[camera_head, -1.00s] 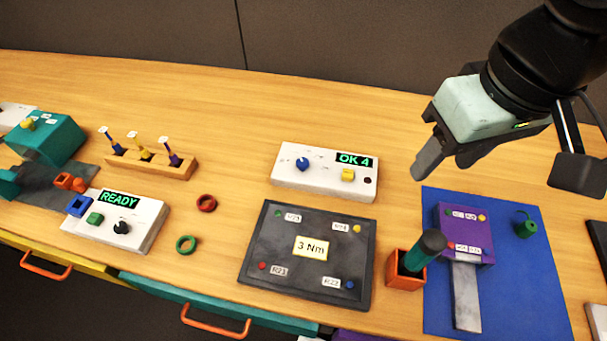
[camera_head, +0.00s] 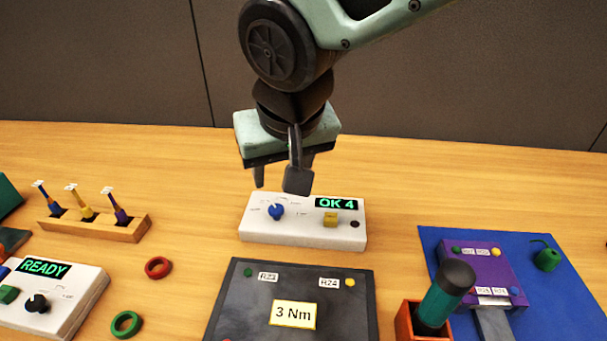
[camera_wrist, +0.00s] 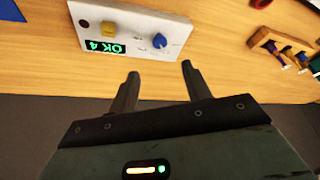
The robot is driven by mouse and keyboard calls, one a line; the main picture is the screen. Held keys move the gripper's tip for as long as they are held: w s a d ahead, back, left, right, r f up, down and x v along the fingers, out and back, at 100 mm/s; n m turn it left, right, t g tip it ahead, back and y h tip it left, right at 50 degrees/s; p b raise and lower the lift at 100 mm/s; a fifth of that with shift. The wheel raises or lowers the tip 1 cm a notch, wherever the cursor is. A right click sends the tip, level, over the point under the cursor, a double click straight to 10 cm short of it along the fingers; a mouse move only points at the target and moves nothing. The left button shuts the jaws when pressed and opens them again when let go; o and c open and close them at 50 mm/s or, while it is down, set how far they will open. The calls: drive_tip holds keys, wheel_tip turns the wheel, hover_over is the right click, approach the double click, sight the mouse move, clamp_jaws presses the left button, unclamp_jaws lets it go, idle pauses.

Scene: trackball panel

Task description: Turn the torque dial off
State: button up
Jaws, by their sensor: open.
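A white control box (camera_head: 290,232) with a blue dial (camera_head: 276,211), a yellow button (camera_head: 330,219) and a green "OK 4" display (camera_head: 336,203) stands on the table. Small markings ring the blue dial, too small to read. My gripper (camera_head: 278,182) is open and empty, above and behind the box, apart from it. In the wrist view the box shows upside down, with its blue dial (camera_wrist: 159,41) ahead of my open gripper (camera_wrist: 160,78). A second white box (camera_head: 60,305) with a "READY" display has a black dial (camera_head: 37,303) and a green button (camera_head: 8,294).
A dark plate (camera_head: 245,300) with a "3 Nm" label lies in front of the box. A green-handled tool (camera_head: 447,292) stands in an orange holder (camera_head: 405,322). A wooden rack (camera_head: 125,231) holds screwdrivers. Red (camera_head: 158,267) and green (camera_head: 127,324) rings lie left.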

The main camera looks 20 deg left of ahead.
sight(277, 208)
drive_tip(key=x, duration=1.1)
drive_tip(key=shift+w+a+f, duration=0.1)
drive_tip(key=shift+w+f, duration=0.05)
drive_tip(key=shift+f, duration=0.2)
drive_tip(key=c, duration=1)
drive_tip(key=shift+r+n, duration=0.1)
drive_tip(key=shift+n, duration=0.2)
drive_tip(key=n+p, duration=0.2)
drive_tip(key=n+g+y+p, duration=0.1)
drive_tip(key=n+p, duration=0.1)
drive_tip(key=shift+w+d+r, duration=0.1)
drive_tip(key=shift+w+d, duration=0.1)
drive_tip(key=shift+w+n+g+y+p, duration=0.1)
drive_tip(key=shift+n+g+y+p, duration=0.2)
drive_tip(key=shift+n+g+p, duration=0.85)
drive_tip(key=shift+f+n+t+p, duration=0.2)
drive_tip(key=shift+n+t+p, duration=0.15)
drive_tip(key=shift+n, duration=0.3)
